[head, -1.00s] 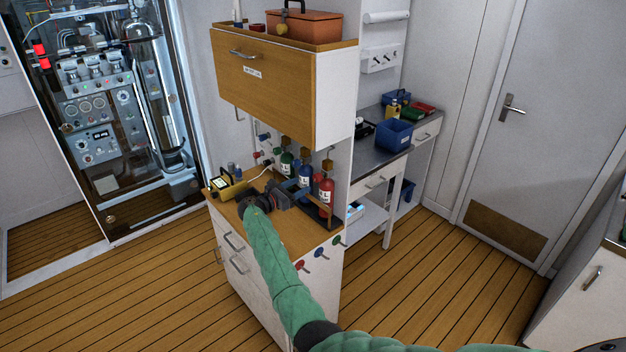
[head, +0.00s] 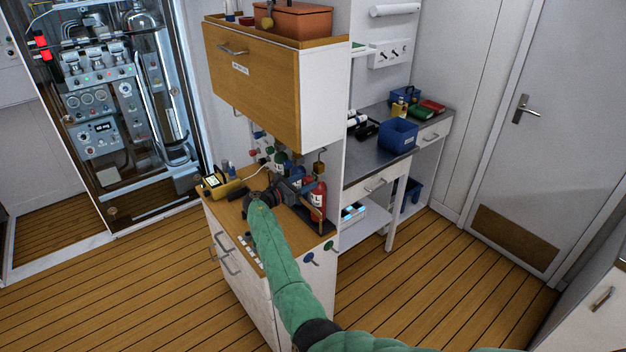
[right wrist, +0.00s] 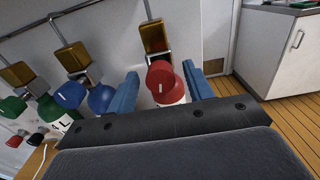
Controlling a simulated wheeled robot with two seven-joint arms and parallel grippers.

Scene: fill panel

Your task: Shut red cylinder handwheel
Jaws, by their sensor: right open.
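The red cylinder (head: 317,200) stands at the right end of the row on the wooden counter. In the right wrist view its red handwheel (right wrist: 158,73) sits above the red cylinder top (right wrist: 174,96), below a brass block. My right gripper (right wrist: 160,75) is open, with its blue fingers on either side of the handwheel; I cannot tell whether they touch it. In the head view the right gripper (head: 293,184) is beside the red cylinder and partly hides the neighbouring cylinders. My left gripper is not in view.
The blue cylinder top (right wrist: 101,99) and its blue handwheel (right wrist: 70,95) are just left of the fingers, with green ones beyond. A wooden cabinet (head: 252,85) overhangs the counter (head: 225,212).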

